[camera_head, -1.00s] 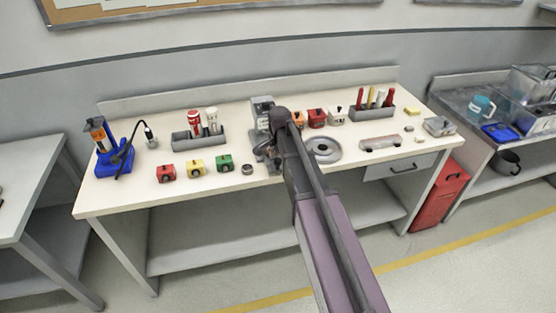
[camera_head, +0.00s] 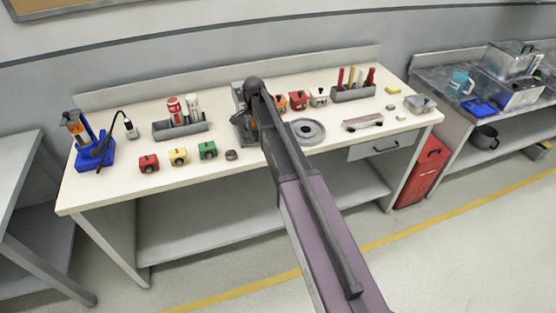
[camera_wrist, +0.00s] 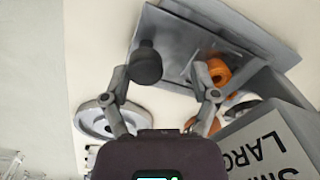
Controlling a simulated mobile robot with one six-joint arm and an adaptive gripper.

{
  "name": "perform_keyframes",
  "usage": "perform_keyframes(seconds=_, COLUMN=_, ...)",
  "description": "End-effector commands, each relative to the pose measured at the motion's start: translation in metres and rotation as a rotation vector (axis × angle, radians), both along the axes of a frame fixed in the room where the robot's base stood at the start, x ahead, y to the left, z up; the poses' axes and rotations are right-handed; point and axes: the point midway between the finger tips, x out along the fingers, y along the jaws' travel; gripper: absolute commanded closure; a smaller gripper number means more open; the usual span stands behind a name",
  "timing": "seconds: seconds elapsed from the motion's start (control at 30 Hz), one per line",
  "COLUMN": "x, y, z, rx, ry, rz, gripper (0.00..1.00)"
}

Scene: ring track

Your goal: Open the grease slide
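A grey metal fixture (camera_head: 239,128) stands upright mid-bench, partly hidden by my arm; I take it to hold the grease slide. In the wrist view it shows as a grey plate (camera_wrist: 170,38) with a round black knob (camera_wrist: 146,64) and an orange round part (camera_wrist: 219,72). My gripper (camera_wrist: 162,78) is open, its two fingers apart. The knob lies near the left fingertip, between the fingers; I cannot tell whether they touch. The orange part is beside the right fingertip.
A grey panel lettered SMALL and LARGE (camera_wrist: 268,148) is close to the right finger. A grey ring-shaped disc (camera_head: 303,131) lies right of the fixture. Red, yellow and green blocks (camera_head: 179,156) sit front left. Bins (camera_head: 180,131) stand behind. The front bench edge is clear.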

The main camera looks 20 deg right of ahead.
Motion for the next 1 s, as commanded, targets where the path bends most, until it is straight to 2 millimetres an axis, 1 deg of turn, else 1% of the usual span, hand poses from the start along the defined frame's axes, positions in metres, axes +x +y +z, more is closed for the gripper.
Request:
perform_keyframes(seconds=0.03, x=0.012, y=0.001, z=0.0, rx=0.0, ry=0.0, rz=0.0, gripper=0.24)
perform_keyframes(seconds=0.07, x=0.016, y=0.001, z=0.0, rx=0.0, ry=0.0, rz=0.0, gripper=0.24)
perform_keyframes(seconds=0.1, x=0.013, y=0.001, z=0.007, rx=0.0, ry=0.0, rz=0.0, gripper=0.24)
perform_keyframes(seconds=0.2, x=0.01, y=0.0, z=0.017, rx=0.0, ry=0.0, rz=0.0, gripper=0.24)
perform_keyframes(seconds=1.0, x=0.007, y=-0.001, z=0.083, rx=0.0, ry=0.0, rz=0.0, gripper=0.24)
